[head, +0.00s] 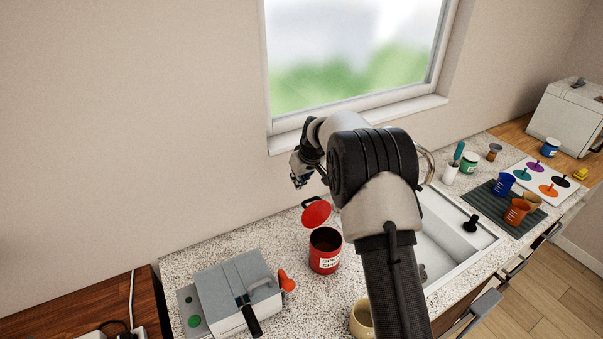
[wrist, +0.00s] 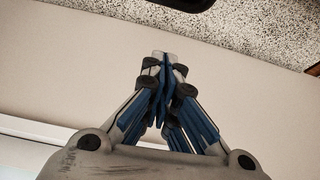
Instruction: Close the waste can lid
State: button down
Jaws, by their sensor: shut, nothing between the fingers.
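The red waste can (head: 325,257) stands on the speckled counter, left of the sink, with a white label on its front. Its red lid (head: 316,213) is tilted up at the back, and the dark inside of the can shows. My gripper (head: 298,184) is above and behind the lid, near the wall, a little to its left and apart from it. In the wrist view my gripper (wrist: 164,58) is shut with its fingertips together and nothing between them. A dark edge at the top of the wrist view is too cut off to name surely.
A grey machine (head: 235,290) with a black handle and an orange-red object (head: 287,281) are left of the can. A beige cup (head: 361,318) stands in front. The sink (head: 455,245) is to the right, partly behind my arm. A window (head: 355,60) is behind.

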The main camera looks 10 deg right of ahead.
aim_at(313, 210)
jog(key=shift+s+d+f, duration=0.2)
jog(key=shift+s+f, duration=0.05)
jog(key=shift+s, duration=0.3)
jog(key=shift+s+d+f, duration=0.2)
jog(key=shift+s+d, duration=0.05)
jog(key=shift+s, duration=0.3)
jog(key=shift+s+d+f, duration=0.2)
jog(key=shift+s+f, duration=0.05)
jog(key=shift+s, duration=0.3)
jog(key=shift+a+b, duration=0.25)
jog(key=shift+b, duration=0.45)
